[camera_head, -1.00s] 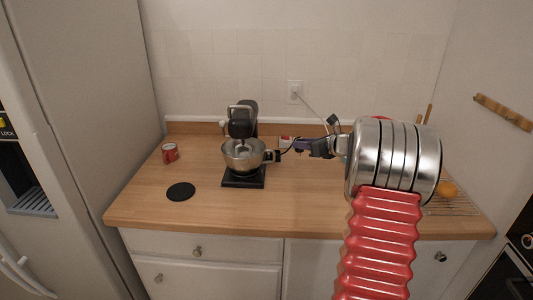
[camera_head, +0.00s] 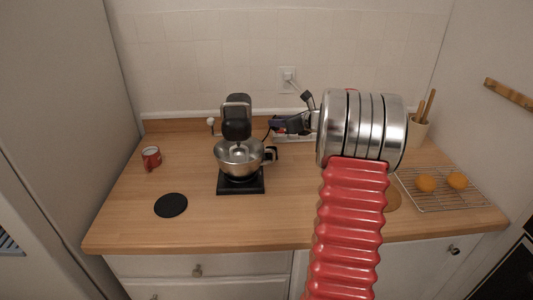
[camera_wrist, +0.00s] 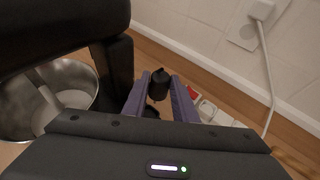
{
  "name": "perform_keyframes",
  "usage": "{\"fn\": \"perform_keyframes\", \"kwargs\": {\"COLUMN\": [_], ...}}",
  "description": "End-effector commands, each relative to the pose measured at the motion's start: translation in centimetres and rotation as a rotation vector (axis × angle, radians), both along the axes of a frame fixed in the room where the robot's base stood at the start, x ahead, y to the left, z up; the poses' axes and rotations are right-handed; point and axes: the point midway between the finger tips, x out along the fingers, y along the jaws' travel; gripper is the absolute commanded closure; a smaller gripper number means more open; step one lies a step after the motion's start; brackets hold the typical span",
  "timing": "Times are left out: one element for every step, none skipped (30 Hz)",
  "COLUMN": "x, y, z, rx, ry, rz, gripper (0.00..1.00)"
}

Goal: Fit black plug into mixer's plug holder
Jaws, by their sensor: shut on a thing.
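The mixer (camera_head: 237,118) stands upright on its black base (camera_head: 240,184), with a steel bowl (camera_head: 232,162) under its head. My gripper (camera_head: 276,125) is just right of the mixer head, pointing left, above the back of the counter. In the wrist view, my gripper's purple fingers (camera_wrist: 160,101) are shut on the black plug (camera_wrist: 158,84), which shows between the tips. The mixer's dark body (camera_wrist: 112,75) and bowl (camera_wrist: 82,82) are left of the fingers there. A dark cord (camera_head: 267,135) shows between mixer and gripper. I cannot make out the plug holder.
A power strip with a red switch (camera_wrist: 193,92) lies near the wall, beyond the fingers. A wall outlet (camera_head: 288,76) has a white cord. A red can (camera_head: 151,158) and black disc (camera_head: 171,205) are at left; a rack with oranges (camera_head: 426,183) is at right. The front counter is clear.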

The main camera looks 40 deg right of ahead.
Motion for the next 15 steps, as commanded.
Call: {"fn": "perform_keyframes", "kwargs": {"x": [0.4, 0.5, 0.7, 0.8, 0.9, 1.0, 1.1, 1.2, 1.2, 1.3, 1.3, 1.3, 1.4, 1.4, 1.4], "y": [0.5, 0.7, 0.9, 1.1, 1.2, 1.4, 1.5, 1.5, 1.6, 1.7, 1.7, 1.8, 1.8, 1.8, 1.8], "z": [0.0, 0.0, 0.0, 0.0, 0.0, 0.0, -0.1, -0.2, -0.5, -0.8, -1.1, -1.7, -2.2, -2.7, -3.4], "rx": [0.000, 0.000, -0.001, -0.001, 0.000, 0.000, 0.000, 0.000, 0.001, 0.001, 0.001, 0.002, 0.002, 0.003, 0.003], "ry": [0.000, 0.000, 0.000, 0.000, 0.000, 0.000, 0.000, 0.000, 0.000, 0.000, 0.001, 0.001, 0.001, 0.001, 0.002], "rz": [0.008, 0.012, 0.017, 0.019, 0.022, 0.024, 0.026, 0.027, 0.029, 0.029, 0.030, 0.031, 0.032, 0.031, 0.031], "gripper": [0.98, 0.98, 0.98, 0.98, 0.98, 0.98, 0.98, 0.98, 0.98, 0.98, 0.98, 0.98, 0.98, 0.98, 0.98]}}
